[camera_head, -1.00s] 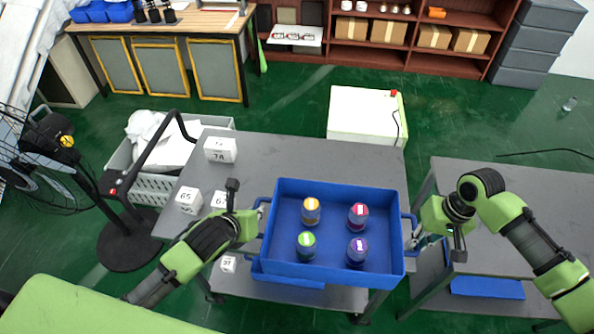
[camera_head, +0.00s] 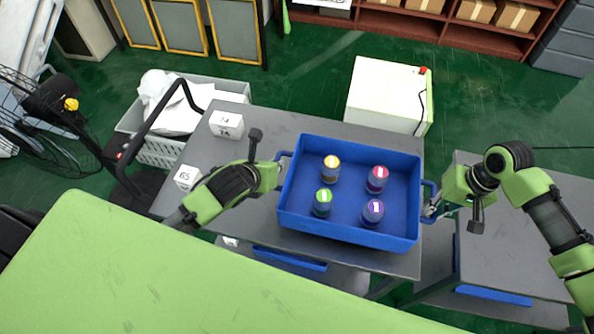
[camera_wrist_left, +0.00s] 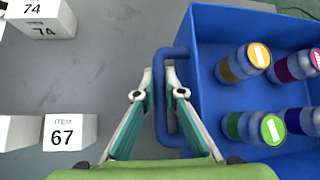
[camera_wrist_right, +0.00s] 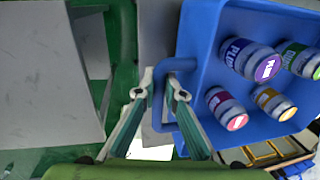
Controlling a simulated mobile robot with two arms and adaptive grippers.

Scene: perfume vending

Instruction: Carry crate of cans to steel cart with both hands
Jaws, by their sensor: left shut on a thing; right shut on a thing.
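The blue crate (camera_head: 350,228) holds several cans: a yellow-topped can (camera_head: 331,168), a pink-topped can (camera_head: 377,179), a green-topped can (camera_head: 322,203) and a purple-topped can (camera_head: 372,212). It is over the grey steel table or cart top (camera_head: 262,215); I cannot tell if it touches. My left gripper (camera_head: 277,172) is shut on the crate's left handle (camera_wrist_left: 160,95). My right gripper (camera_head: 432,208) is shut on its right handle (camera_wrist_right: 164,98). In the wrist views, the left fingers (camera_wrist_left: 160,95) and right fingers (camera_wrist_right: 160,95) straddle the handles. The cans stand inside the crate.
White numbered boxes (camera_head: 227,124) stand on the left of the grey top. A second grey table (camera_head: 510,240) is at the right, across a gap. A white cabinet (camera_head: 385,95) is behind. A grey basket (camera_head: 160,150) and black stand are at the left.

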